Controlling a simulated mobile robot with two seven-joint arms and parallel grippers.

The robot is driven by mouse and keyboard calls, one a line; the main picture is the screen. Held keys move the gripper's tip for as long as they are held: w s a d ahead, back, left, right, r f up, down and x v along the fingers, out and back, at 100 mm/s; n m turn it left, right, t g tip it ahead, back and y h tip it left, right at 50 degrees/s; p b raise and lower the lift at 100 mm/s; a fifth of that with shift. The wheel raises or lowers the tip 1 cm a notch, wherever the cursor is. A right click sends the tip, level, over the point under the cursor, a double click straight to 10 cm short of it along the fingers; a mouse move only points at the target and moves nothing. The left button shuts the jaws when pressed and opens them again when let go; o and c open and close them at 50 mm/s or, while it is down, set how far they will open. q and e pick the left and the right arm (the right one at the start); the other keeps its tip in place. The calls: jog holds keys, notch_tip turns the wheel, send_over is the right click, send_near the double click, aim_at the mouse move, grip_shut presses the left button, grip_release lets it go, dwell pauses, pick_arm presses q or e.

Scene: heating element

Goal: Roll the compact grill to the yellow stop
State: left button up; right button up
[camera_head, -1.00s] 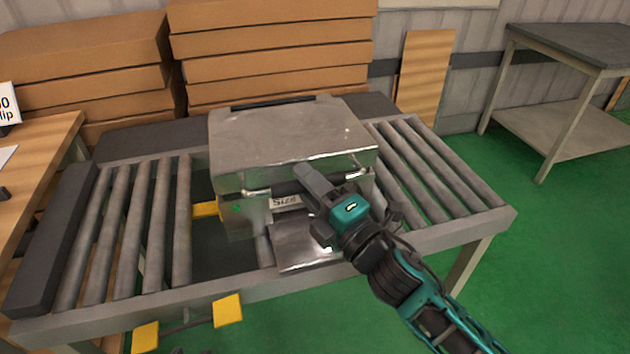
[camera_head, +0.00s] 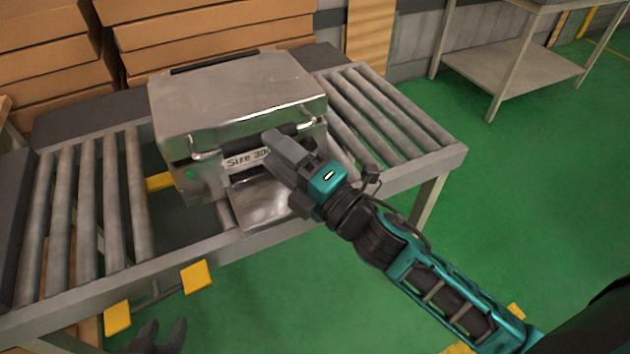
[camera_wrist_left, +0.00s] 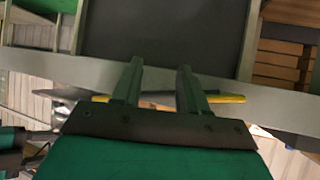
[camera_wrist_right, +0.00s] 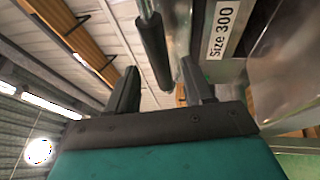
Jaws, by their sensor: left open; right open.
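The compact grill (camera_head: 235,95) is a silver metal box with a "Size 300" label, standing on a roller conveyor (camera_head: 95,200). A yellow piece (camera_head: 160,181) shows at its left side; yellow pads (camera_head: 197,276) are at the conveyor's front edge. I cannot tell which is the stop. My right gripper (camera_head: 272,152) is open at the grill's front. In the right wrist view, the dark handle bar (camera_wrist_right: 155,52) appears between the open fingers (camera_wrist_right: 160,88); contact is unclear. My left gripper (camera_head: 165,335) is open and empty, low before the conveyor. Its fingers (camera_wrist_left: 155,80) show a yellow strip behind.
Stacked cardboard boxes (camera_head: 210,30) stand behind the conveyor. Rollers (camera_head: 385,115) continue right of the grill, and a dark gap lies to its left. A grey table (camera_head: 515,65) stands at the back right. Green floor (camera_head: 530,170) is open at right.

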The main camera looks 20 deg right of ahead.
pick_arm(q)
jog(key=shift+w+d+b, duration=0.2)
jog(key=shift+d+b, duration=0.05)
jog(key=shift+b, duration=0.2)
pick_arm(e)
jog(key=v, duration=0.8)
jog(key=shift+s+d, duration=0.15)
jog(key=shift+s, duration=0.1)
pick_arm(q)
jog(key=shift+f, duration=0.1)
